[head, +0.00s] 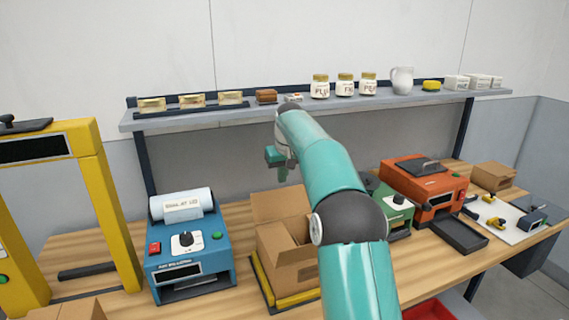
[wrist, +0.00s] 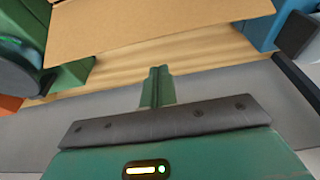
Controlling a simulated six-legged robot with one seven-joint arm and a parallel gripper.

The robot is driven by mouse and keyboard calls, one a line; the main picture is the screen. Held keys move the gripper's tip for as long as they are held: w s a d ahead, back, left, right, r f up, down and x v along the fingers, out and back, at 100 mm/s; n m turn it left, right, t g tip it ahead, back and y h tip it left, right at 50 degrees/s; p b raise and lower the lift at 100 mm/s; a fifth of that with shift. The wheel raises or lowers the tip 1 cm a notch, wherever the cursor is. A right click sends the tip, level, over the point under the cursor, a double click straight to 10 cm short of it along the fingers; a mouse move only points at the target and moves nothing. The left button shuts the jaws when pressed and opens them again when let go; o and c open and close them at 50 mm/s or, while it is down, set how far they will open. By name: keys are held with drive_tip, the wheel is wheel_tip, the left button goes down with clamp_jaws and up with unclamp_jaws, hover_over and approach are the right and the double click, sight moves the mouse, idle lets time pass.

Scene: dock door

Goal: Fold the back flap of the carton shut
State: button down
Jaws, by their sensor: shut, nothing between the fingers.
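The brown cardboard carton (head: 285,270) stands on the bench, its top open and partly hidden behind my arm. Its back flap (head: 279,204) stands up at the rear, and a broad cardboard panel, likely this flap, fills the top of the wrist view (wrist: 130,28). My gripper (head: 282,174) is above the flap in the head view, with its fingers pointing down. In the wrist view my gripper (wrist: 158,72) is shut and empty, its fingertips just short of the cardboard edge. A small gap of bench shows between them.
A blue machine with a roll (head: 188,250) stands left of the carton. Green (head: 398,215) and orange (head: 425,185) machines stand to its right. A shelf (head: 220,117) with jars and small goods runs behind. A yellow frame (head: 105,215) is at far left.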

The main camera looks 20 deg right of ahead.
sight(291, 201)
drive_tip(key=s, duration=0.3)
drive_tip(key=shift+s+f, duration=0.15)
drive_tip(key=shift+f, duration=0.1)
idle(0.4)
